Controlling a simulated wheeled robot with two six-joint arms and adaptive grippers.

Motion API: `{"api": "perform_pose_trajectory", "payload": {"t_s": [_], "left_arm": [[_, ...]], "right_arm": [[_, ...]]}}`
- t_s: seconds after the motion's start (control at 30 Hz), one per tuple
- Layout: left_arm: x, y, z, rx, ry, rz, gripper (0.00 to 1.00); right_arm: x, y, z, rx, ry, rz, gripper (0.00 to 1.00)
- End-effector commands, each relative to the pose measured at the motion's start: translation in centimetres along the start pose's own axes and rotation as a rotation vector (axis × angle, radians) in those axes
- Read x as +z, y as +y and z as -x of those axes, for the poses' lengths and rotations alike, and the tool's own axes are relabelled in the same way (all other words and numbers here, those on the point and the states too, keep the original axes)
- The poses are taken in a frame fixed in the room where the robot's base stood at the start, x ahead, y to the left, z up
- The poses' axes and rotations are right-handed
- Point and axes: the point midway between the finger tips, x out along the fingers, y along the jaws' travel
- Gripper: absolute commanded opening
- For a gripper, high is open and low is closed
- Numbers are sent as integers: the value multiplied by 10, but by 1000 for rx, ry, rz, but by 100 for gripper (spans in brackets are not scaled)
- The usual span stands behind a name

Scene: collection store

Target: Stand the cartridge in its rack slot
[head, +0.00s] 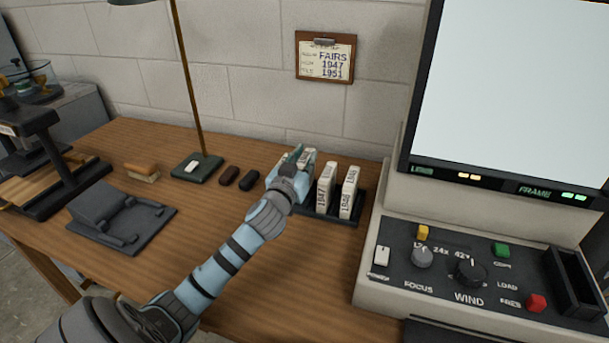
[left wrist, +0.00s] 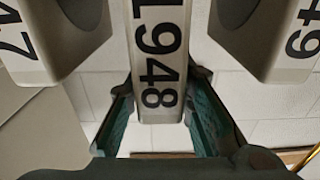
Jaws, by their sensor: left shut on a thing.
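The white cartridge marked 1948 (left wrist: 160,60) stands between the two fingers of my left gripper (left wrist: 162,115) in the left wrist view. My left gripper (head: 300,156) is shut on it, over the left part of the dark rack (head: 338,220) in the head view. Cartridges ending in 47 (left wrist: 40,40) and 49 (left wrist: 268,35) flank it, with a gap on each side. In the head view two white cartridges (head: 326,188) (head: 350,191) stand upright in the rack, right of my gripper. The held cartridge's foot and its slot are hidden, so I cannot tell whether it is seated.
A large film reader (head: 470,250) with a bright screen stands right of the rack. Two small dark objects (head: 229,175) (head: 252,178) and a lamp base (head: 197,168) are to the left. A card (head: 326,58) reads FAIRS 1947 1951.

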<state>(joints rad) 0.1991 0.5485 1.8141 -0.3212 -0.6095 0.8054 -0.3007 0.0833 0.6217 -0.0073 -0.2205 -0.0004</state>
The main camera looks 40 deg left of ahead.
Motion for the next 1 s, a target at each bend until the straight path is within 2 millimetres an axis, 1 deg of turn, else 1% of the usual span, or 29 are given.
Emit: {"api": "perform_pose_trajectory", "payload": {"t_s": [0.03, 0.1, 0.2, 0.37, 0.4, 0.47, 0.5, 0.53, 0.87, 0.97, 1.0], "left_arm": [[17, 0, 0, -1, -2, 0, 0], [27, 0, 0, 0, -1, 0, 0], [29, 0, 0, 0, 1, -1, 0], [27, 0, 0, 0, 0, 0, 0], [28, 0, 0, 0, -1, 0, 23], [28, 0, 0, 0, -1, 0, 32], [28, 0, 0, 0, -1, 0, 39], [28, 0, 0, 0, -1, 0, 41], [27, 0, 2, 0, 0, -1, 41], [27, 0, 11, 2, -1, -2, 41], [27, 0, 17, 1, -1, -3, 41]], "right_arm": [[0, 3, -11, 5, 2, 4, 40], [-1, 9, -15, 14, 5, 10, 40], [-4, 15, -14, 22, 10, 15, 40], [-6, 14, -13, 21, 14, 14, 40], [-6, 13, -13, 20, 14, 14, 40], [-6, 12, -13, 18, 14, 13, 40], [-6, 12, -13, 18, 14, 13, 40], [-6, 11, -13, 17, 14, 13, 40], [-6, 10, -12, 16, 13, 12, 40], [-6, 10, -11, 15, 13, 12, 40], [-7, 10, -10, 15, 13, 11, 40]]}}
